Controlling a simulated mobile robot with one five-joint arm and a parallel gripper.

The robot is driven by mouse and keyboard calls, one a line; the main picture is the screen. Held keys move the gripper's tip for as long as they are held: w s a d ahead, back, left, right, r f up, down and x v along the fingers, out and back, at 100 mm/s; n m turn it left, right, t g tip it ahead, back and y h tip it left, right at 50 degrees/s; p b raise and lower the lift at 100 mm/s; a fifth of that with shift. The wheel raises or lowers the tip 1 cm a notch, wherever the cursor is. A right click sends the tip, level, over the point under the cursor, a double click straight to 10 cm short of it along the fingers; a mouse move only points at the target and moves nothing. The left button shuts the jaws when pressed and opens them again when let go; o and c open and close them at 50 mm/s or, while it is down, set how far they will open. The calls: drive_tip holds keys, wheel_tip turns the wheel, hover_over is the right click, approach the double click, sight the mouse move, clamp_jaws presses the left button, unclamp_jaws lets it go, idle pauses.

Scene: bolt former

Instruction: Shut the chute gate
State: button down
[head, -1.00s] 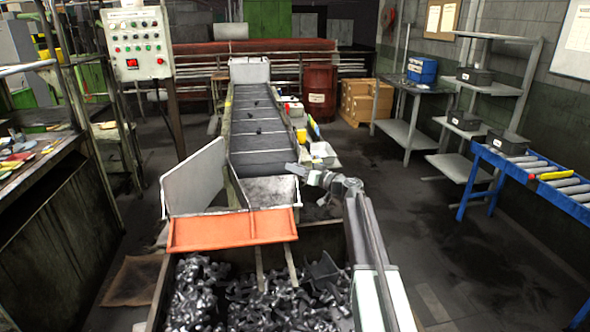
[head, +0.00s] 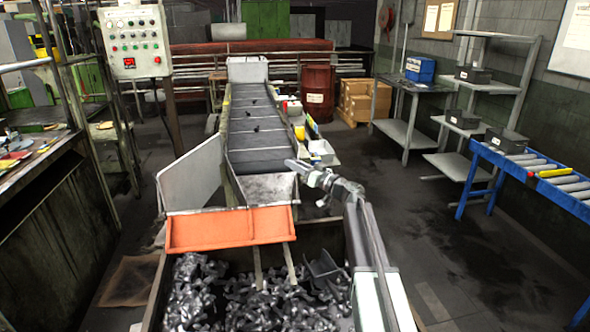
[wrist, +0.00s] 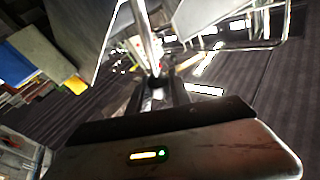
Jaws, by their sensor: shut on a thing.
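The grey sheet-metal chute (head: 262,188) lies at the near end of the conveyor. An orange plate (head: 228,229), which looks like the gate, hangs across its lower mouth, above a bin of dark metal parts. A pale side panel (head: 190,174) stands at the chute's left. My gripper (head: 290,163) reaches from the right to the chute's upper right edge. In the wrist view my gripper (wrist: 158,90) is shut on a shiny metal bar (wrist: 143,38). I cannot tell whether this bar joins the orange plate.
The parts bin (head: 190,300) stands below the chute. The conveyor (head: 253,115) runs away behind it, with small items along its right side. A control panel (head: 134,42) stands at left. Open floor (head: 410,210) lies at right, before the blue roller table (head: 530,178).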

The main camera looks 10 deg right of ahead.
drive_tip(key=s+f+n+g+y+b, duration=0.1)
drive_tip(key=s+n+g+y+b, duration=0.4)
drive_tip(key=s+n+y+b, duration=0.7)
drive_tip(key=shift+s+d+n+b, duration=0.2)
drive_tip(key=shift+s+n+b, duration=0.8)
drive_tip(key=shift+n, duration=1.4)
drive_tip(key=shift+f+g+y, duration=0.15)
drive_tip(key=shift+g+y, duration=0.15)
drive_tip(key=shift+g, duration=0.1)
drive_tip(key=c, duration=1.2)
unclamp_jaws()
drive_tip(key=shift+t, duration=0.3)
